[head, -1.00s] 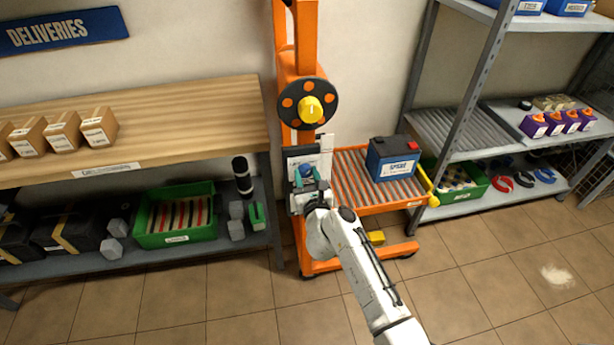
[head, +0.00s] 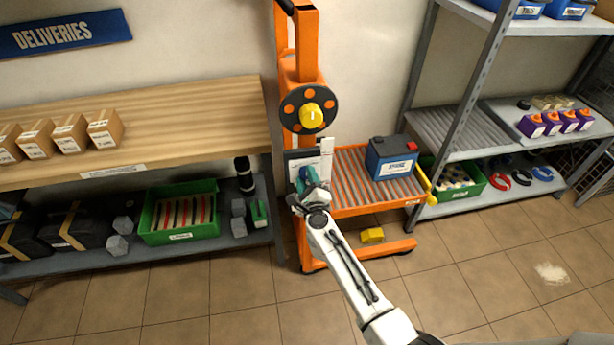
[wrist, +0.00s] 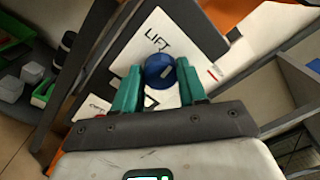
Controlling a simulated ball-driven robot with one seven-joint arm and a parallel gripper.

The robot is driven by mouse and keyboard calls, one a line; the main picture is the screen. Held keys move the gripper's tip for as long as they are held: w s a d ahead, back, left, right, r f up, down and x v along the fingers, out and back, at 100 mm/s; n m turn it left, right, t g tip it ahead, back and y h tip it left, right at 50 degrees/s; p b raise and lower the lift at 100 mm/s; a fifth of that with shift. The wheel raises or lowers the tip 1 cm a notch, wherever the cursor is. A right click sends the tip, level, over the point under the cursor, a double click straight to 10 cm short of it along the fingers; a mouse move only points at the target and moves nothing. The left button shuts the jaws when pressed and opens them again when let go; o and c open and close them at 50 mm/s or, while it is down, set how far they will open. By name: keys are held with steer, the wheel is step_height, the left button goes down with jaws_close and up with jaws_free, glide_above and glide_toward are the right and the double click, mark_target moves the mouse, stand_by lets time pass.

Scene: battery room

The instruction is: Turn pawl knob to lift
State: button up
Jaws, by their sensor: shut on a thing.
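The pawl knob (wrist: 160,71) is a round blue knob with a pale mark on its face. It sits on a white plate (wrist: 182,42) that reads LIFT above the knob, with a second label partly hidden at the lower left. My gripper (wrist: 159,84) has green fingers, one on each side of the knob, and is shut on it. In the head view my gripper (head: 310,182) is at the front of the orange lift's post (head: 306,50), below the black wheel (head: 291,120) with its yellow hub. My gripper mostly hides the knob there.
A roller platform (head: 347,162) carrying a dark battery (head: 391,158) is just right of my gripper. A wooden bench (head: 190,115) with a green crate (head: 178,237) below stands left. Grey shelving (head: 470,130) stands right.

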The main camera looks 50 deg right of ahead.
steer(key=n+p, duration=0.1)
steer(key=n, duration=0.2)
steer(key=shift+a+n, duration=0.1)
steer(key=shift+n, duration=0.3)
steer(key=shift+f+n+p, duration=0.1)
steer(key=shift+n+p, duration=0.5)
steer(key=shift+n, duration=1.2)
steer(key=o, duration=1.1)
steer(key=shift+c, duration=0.2)
steer(key=p+v, duration=0.2)
steer(key=v, duration=0.8)
steer(key=shift+s+a+p, duration=0.25)
steer(key=shift+s+p, duration=0.05)
steer(key=shift+p, duration=0.05)
